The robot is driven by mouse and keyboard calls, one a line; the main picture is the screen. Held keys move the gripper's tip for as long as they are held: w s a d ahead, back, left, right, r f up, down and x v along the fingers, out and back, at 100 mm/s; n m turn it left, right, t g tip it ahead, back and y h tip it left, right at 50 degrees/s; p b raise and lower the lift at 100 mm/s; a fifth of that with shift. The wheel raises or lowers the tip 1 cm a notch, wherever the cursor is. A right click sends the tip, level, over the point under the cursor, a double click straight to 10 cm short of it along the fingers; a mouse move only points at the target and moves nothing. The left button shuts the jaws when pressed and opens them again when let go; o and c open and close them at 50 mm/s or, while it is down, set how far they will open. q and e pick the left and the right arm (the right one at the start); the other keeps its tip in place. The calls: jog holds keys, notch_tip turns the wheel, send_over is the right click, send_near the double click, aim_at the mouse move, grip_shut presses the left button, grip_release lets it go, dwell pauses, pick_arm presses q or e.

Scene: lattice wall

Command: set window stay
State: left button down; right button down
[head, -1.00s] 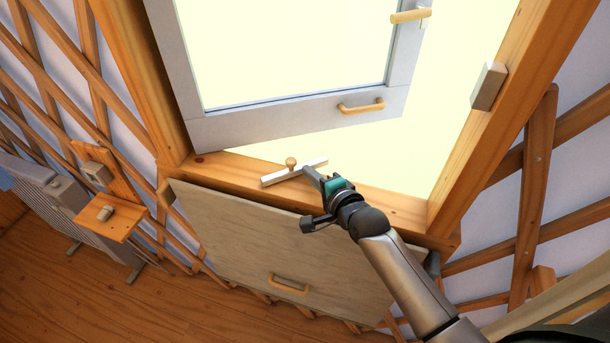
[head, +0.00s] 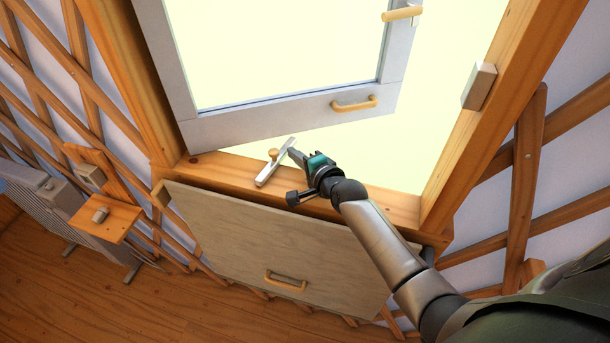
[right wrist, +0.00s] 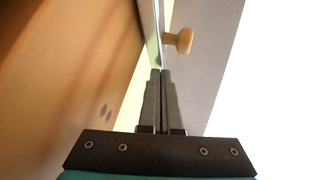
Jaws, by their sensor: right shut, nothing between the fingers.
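The window stay (head: 268,174) is a short pale metal bar with a round wooden knob (head: 273,154), lying on the wooden sill. It is angled from lower left to upper right, its far end towards the open sash. In the right wrist view, the knob (right wrist: 180,40) and the bar's pale face (right wrist: 205,70) show close ahead. My right gripper (head: 293,155) is shut and empty, its tips right beside the bar; I cannot tell if they touch it. The grey window sash (head: 270,122) stands open, with a wooden handle (head: 354,104) on its lower rail. My left gripper is out of view.
The wooden sill (head: 395,203) runs below the opening. A hinged pale panel (head: 235,225) with a handle hangs under it. A grey block (head: 479,86) sits on the right frame post. A small wooden shelf (head: 105,218) and a radiator (head: 40,215) are at left.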

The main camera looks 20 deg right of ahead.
jog(key=shift+w+a, duration=0.1)
jog(key=shift+w, duration=0.2)
jog(key=shift+s, duration=0.1)
dwell(0.4)
